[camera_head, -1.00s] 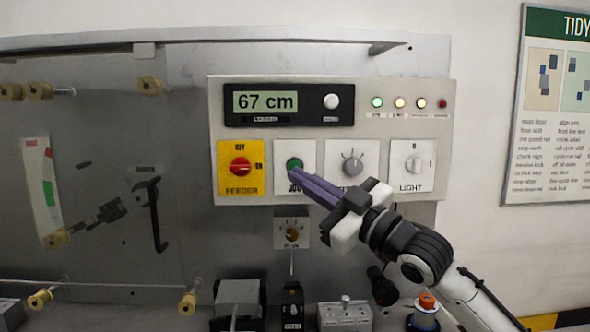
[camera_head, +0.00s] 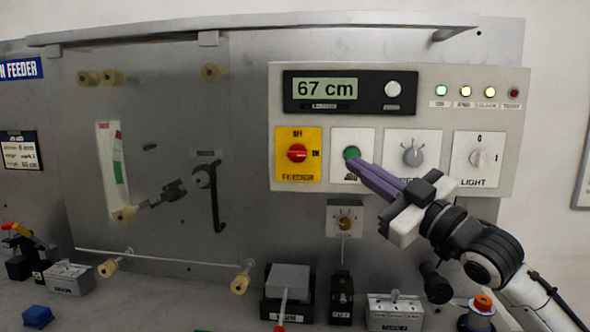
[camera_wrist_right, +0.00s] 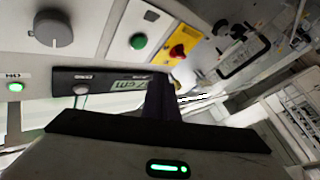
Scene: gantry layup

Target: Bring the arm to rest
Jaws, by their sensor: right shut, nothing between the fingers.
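My right gripper (camera_head: 356,170) is shut and empty, its purple fingers held together. In the head view its tips overlap the lower edge of the green JOG button (camera_head: 352,153) on the white control panel; I cannot tell whether they touch it. My right arm (camera_head: 470,243) comes in from the lower right. In the right wrist view the dark fingers (camera_wrist_right: 162,95) stand in front of the panel, with the green button (camera_wrist_right: 138,41) apart from them. My left gripper is not in view.
The panel carries a display (camera_head: 325,90) reading 67 cm, a yellow feeder switch (camera_head: 297,153), a grey knob (camera_head: 413,153) and a light switch (camera_head: 479,157). Below stand small boxes (camera_head: 395,310) and an orange-topped item (camera_head: 482,303). A blue block (camera_head: 37,316) lies at lower left.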

